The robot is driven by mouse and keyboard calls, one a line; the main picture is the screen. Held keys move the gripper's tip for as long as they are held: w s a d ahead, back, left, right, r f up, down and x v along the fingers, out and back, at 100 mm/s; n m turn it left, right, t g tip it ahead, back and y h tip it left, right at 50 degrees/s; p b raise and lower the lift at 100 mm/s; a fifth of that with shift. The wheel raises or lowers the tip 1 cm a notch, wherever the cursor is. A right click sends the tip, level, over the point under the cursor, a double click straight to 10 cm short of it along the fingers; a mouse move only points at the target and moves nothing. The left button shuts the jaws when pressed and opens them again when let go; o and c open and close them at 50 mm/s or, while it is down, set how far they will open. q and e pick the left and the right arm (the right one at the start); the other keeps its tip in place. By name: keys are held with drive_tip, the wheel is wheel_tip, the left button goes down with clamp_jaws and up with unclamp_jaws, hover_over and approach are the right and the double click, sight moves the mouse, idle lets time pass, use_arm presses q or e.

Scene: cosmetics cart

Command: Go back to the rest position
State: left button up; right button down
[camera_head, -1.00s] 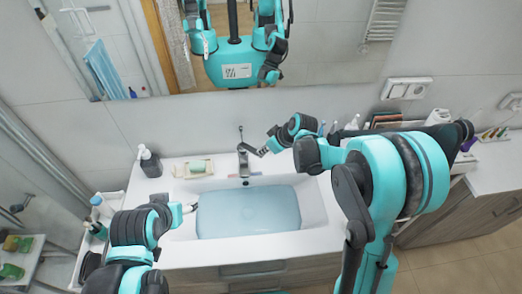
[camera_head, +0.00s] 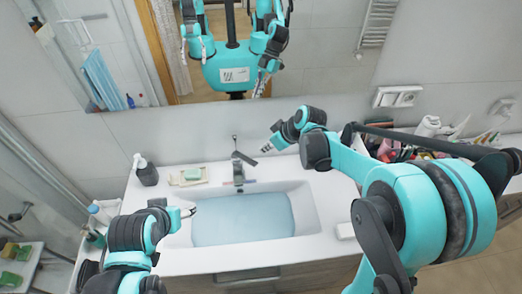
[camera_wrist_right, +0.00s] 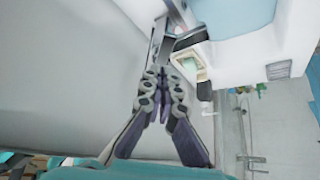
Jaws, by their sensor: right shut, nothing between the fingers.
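My right gripper (camera_head: 267,148) is above the back of the washbasin, a little right of and higher in the picture than the faucet (camera_head: 238,172). Its fingers are shut with nothing between them; the right wrist view shows them together (camera_wrist_right: 163,70), near the metal faucet (camera_wrist_right: 178,42). I cannot tell the exact gap to the faucet. My left gripper (camera_head: 189,211) is over the left edge of the basin, small in the picture; I cannot tell whether its fingers are open.
The white basin holds bluish water (camera_head: 243,219). A dark soap bottle (camera_head: 147,174) and a soap dish (camera_head: 188,177) stand at its left. Clutter fills the right back, behind my right arm. A mirror is behind.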

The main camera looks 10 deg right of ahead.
drive_tip(key=s+r, duration=0.3)
use_arm(q)
wheel_tip(320, 180, down, 19)
drive_tip(key=s+a+b, duration=0.1)
drive_tip(key=b, duration=1.7)
drive_tip(key=shift+a+r+b, duration=0.2)
drive_tip(key=shift+a+b, duration=0.05)
drive_tip(key=shift+b, duration=0.1)
use_arm(e)
drive_tip(key=s+d+f+m+t+h, duration=0.1)
drive_tip(key=s+d+f+m+h, duration=0.1)
drive_tip(key=s+f, duration=0.6)
drive_tip(key=s+d+f+m+t+h, duration=0.1)
drive_tip(key=s+d+f+m, duration=0.4)
drive_tip(key=s, duration=0.7)
wheel_tip(320, 180, down, 4)
drive_tip(key=shift+s+d+r+m+h, duration=0.2)
drive_tip(key=shift+s+m+h, duration=0.2)
drive_tip(key=shift+m+h, duration=0.5)
use_arm(q)
drive_tip(key=shift+s, duration=0.1)
